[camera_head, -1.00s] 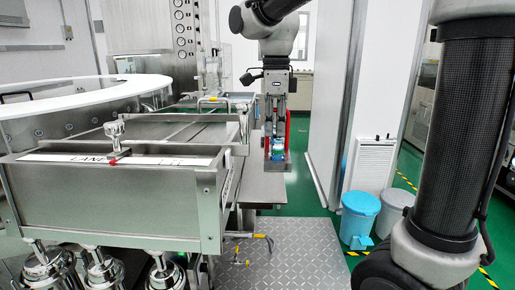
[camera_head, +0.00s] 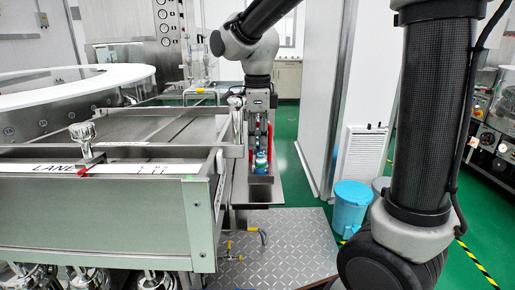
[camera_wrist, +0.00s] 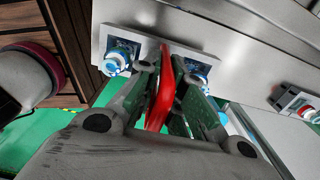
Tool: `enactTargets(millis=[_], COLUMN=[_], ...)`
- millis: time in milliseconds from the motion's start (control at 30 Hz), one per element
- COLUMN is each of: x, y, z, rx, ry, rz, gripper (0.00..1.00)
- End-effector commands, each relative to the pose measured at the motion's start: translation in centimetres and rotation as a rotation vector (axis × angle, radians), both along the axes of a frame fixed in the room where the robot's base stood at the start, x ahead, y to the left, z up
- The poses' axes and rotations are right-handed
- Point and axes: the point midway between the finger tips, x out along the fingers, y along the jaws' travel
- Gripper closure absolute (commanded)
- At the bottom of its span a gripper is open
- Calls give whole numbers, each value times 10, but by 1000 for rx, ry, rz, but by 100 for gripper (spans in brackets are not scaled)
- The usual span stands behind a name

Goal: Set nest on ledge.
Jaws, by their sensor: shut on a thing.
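My gripper (camera_wrist: 165,95) is shut on a red upright grip in the middle of the nest. The nest (camera_wrist: 150,38) is a grey metal holder carrying blue-and-white capped pieces, one on each side of my fingers in the wrist view. In the head view my gripper (camera_head: 259,135) points down, with the nest's blue and green pieces (camera_head: 261,162) below it. The ledge (camera_head: 258,194) is a narrow steel shelf beside the lane box, under and in front of the nest. I cannot tell whether the nest touches it. My fingers hide part of the grip.
The steel lane box (camera_head: 110,200) with a clamp knob stands left of the ledge. A ribbed step plate (camera_head: 285,245) lies in front. A blue bin (camera_head: 350,205) stands at right by the white wall. A small holder (camera_wrist: 297,104) shows at right in the wrist view.

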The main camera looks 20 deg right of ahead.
Motion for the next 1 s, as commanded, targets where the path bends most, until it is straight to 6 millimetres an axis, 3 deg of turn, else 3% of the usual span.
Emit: enactTargets(millis=[200, 533, 567, 667, 1000], x=[0, 0, 0, 0, 0], y=[0, 0, 0, 0, 0], z=[-26, -28, -29, -29, -27], rx=[-1, -1, -1, 0, 0], ry=[1, 1, 1, 0, 0], rz=[0, 0, 0, 0, 0], gripper=[100, 100, 88, 70, 69])
